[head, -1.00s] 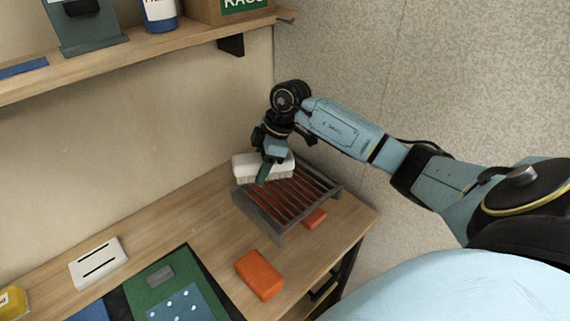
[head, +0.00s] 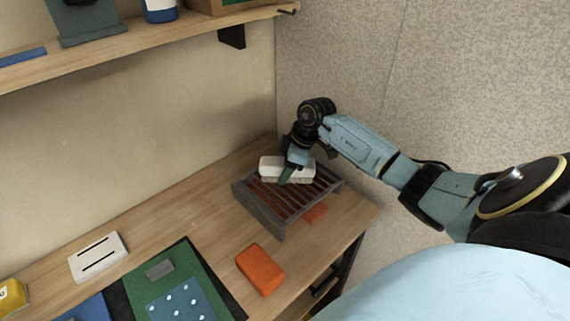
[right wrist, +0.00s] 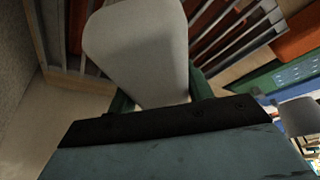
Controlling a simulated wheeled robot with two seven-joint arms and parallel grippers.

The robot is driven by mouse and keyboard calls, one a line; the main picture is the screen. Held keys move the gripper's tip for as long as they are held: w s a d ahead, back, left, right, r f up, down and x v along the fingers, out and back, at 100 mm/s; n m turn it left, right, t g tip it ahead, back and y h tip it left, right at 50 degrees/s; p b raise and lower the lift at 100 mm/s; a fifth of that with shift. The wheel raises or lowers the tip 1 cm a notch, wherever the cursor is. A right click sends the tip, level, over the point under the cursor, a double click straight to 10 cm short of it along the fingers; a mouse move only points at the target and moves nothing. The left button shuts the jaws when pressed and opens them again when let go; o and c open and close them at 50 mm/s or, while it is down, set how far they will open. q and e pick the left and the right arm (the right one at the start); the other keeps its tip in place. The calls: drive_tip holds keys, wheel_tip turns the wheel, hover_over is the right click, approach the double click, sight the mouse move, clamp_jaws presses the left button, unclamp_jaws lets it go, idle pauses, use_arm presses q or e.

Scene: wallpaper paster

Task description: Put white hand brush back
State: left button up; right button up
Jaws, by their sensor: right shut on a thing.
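The white hand brush (head: 273,166) is at the slatted grey rack (head: 262,206) in the head view, its bristles facing down at the slats. I cannot tell whether the bristles touch the rack. My right gripper (head: 287,174) is shut on the brush from above. In the right wrist view the brush's pale back (right wrist: 140,45) fills the middle, between the green fingertips (right wrist: 158,104), with rack slats (right wrist: 235,35) beyond it. My left gripper is not in view.
An orange block (head: 260,269) lies on the bench in front of the rack, and another orange piece (head: 315,213) shows beneath it. A white slotted block (head: 98,257) and green mat (head: 150,275) lie left. A shelf (head: 130,45) hangs above.

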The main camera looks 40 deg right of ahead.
drive_tip(key=shift+f, duration=0.35)
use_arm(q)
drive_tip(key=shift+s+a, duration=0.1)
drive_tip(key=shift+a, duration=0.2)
use_arm(e)
drive_tip(key=shift+f, duration=0.1)
drive_tip(key=o, duration=0.9)
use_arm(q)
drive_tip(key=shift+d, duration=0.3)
use_arm(e)
drive_tip(key=shift+o, duration=1.3)
drive_tip(key=p+v, duration=0.1)
drive_tip(key=v, duration=1)
drive_tip(key=shift+s+d+r+p, duration=0.1)
drive_tip(key=shift+d+r+p, duration=0.05)
drive_tip(key=shift+r+p, duration=0.15)
drive_tip(key=shift+s+r, duration=0.1)
drive_tip(key=shift+r, duration=0.2)
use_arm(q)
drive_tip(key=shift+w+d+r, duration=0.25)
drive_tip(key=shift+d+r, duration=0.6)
